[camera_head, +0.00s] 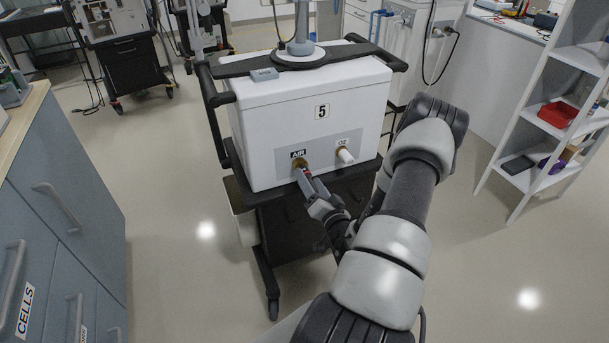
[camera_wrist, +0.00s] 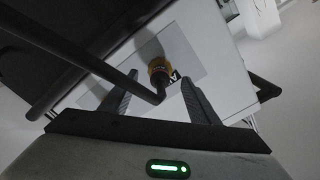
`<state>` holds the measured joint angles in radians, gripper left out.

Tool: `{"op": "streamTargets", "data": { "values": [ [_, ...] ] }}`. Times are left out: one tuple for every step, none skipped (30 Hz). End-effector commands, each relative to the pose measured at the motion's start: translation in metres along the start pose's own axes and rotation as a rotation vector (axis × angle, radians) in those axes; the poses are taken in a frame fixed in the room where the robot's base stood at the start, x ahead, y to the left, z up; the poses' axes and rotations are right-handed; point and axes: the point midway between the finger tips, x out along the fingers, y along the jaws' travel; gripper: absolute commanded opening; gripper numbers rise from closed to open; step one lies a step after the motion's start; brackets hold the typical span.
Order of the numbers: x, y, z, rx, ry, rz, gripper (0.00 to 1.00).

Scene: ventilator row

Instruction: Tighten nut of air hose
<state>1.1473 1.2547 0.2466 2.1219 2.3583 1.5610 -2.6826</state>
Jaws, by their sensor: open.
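The air hose nut (camera_head: 299,163) is a brass ring at the port marked AIR on the white ventilator box (camera_head: 350,95) numbered 5. In the wrist view my gripper (camera_wrist: 159,77) is open, one finger on each side of the nut, with visible gaps. Whether the fingertips reach fully around the nut is unclear.
The O2 port has a white fitting (camera_head: 346,155) just right of AIR. The cart's dark handle rail (camera_head: 209,92) runs beside the box. Blue-grey drawers (camera_head: 72,215) stand at left, and a white shelf (camera_head: 560,110) at right. Floor between is clear.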

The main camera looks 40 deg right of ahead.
Motion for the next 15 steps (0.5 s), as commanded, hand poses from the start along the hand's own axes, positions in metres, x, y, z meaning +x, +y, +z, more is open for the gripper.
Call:
{"op": "streamTargets", "data": {
  "values": [
    [0.010,0.001,0.000,-0.001,0.003,-0.002,0.55],
    [0.015,0.001,0.000,-0.001,0.002,-0.001,0.55],
    [0.021,0.001,0.000,0.000,0.003,-0.002,0.55],
    [0.025,0.001,0.000,-0.001,0.002,-0.002,0.55],
    [0.029,0.001,0.000,-0.001,0.002,-0.001,0.55],
    [0.033,0.001,0.000,0.000,0.002,-0.001,0.55],
    [0.036,0.001,0.000,0.000,0.001,-0.001,0.55],
    [0.039,0.001,0.000,0.000,0.001,0.000,0.55],
    [0.041,0.001,0.000,0.000,0.002,0.000,0.55],
    [0.043,0.001,-0.001,0.000,0.002,0.000,0.55],
    [0.044,0.000,-0.001,0.001,0.001,0.000,0.55],
    [0.045,0.000,0.000,0.001,0.001,0.000,0.55],
    [0.045,0.000,0.000,0.001,0.000,0.001,0.55],
    [0.045,0.000,0.000,0.001,0.000,0.001,0.55],
    [0.045,0.000,0.000,0.001,0.000,0.001,0.55]
  ]
}}
